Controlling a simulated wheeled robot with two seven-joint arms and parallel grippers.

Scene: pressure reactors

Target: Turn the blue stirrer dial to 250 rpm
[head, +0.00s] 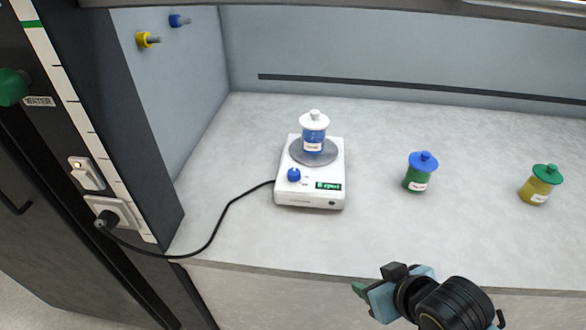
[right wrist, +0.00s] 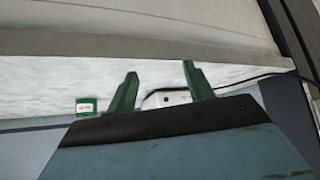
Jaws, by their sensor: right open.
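The blue stirrer dial (head: 294,174) is on the front left of the white stirrer (head: 310,199), which stands on the bench in the head view. A green display reading "0 rpm" (head: 328,185) is to its right. A jar with blue contents and a white lid (head: 314,133) stands on the stirrer's round grey plate. My right gripper (head: 359,289) is at the bench's front edge, in front of and below the stirrer, well apart from the dial. In the right wrist view its two green fingers (right wrist: 158,88) are spread with nothing between them; part of a white body (right wrist: 166,98) shows beyond. My left gripper is not in view.
A green jar with a blue lid (head: 417,173) and a yellow jar with a green lid (head: 540,186) stand right of the stirrer. A black cable (head: 222,220) runs from the stirrer to a wall socket (head: 113,216). The bench front centre is clear.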

